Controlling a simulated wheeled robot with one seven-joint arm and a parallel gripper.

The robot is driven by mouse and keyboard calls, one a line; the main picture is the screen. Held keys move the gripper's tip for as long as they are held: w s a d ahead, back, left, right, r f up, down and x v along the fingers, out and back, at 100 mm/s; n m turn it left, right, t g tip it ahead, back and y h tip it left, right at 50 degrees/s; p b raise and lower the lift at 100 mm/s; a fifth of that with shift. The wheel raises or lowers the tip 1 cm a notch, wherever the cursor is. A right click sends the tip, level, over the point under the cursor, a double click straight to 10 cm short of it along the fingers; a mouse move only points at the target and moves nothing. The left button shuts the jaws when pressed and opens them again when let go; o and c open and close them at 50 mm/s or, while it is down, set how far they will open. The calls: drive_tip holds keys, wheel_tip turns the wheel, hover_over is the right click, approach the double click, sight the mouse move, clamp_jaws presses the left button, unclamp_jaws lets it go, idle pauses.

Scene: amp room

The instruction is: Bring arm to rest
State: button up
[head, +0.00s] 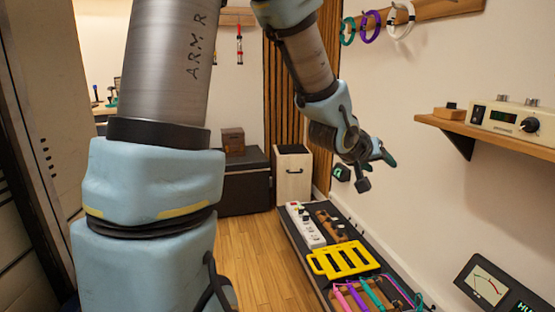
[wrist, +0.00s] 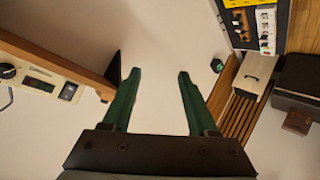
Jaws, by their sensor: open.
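My gripper (head: 386,158) is up in the air at the right of centre in the head view, in front of the white wall and above the far part of the low bench. In the wrist view my gripper (wrist: 158,75) shows two green fingers spread wide apart, with nothing between them but wall behind. My arm comes down from the top of the head view, with its large upper part filling the left side.
The low bench (head: 293,231) holds a white power strip (head: 306,225), a yellow rack (head: 342,259) and coloured cables. A wall shelf (head: 480,130) carries a cream device (head: 515,119). Coiled cables (head: 370,26) hang above. A dark chest (head: 243,183) stands behind. The wooden floor (head: 258,262) is clear.

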drive_tip(key=a+f+n+y, duration=0.1)
drive_tip(key=a+f+y, duration=0.35)
drive_tip(key=a, duration=0.75)
drive_tip(key=s+a+f+n+g+y, duration=0.1)
drive_tip(key=s+a+f+g+y, duration=0.15)
drive_tip(key=s+a, duration=0.45)
drive_tip(key=s+a+f+n+g+y, duration=0.1)
drive_tip(key=s+a+f+g+y, duration=0.15)
drive_tip(key=a, duration=0.95)
wheel_tip(320, 180, up, 13)
drive_tip(key=s+g+p, duration=0.1)
drive_tip(key=p, duration=1.3)
drive_tip(key=shift+a+h, duration=0.3)
drive_tip(key=shift+h, duration=0.05)
drive_tip(key=shift+c, duration=0.3)
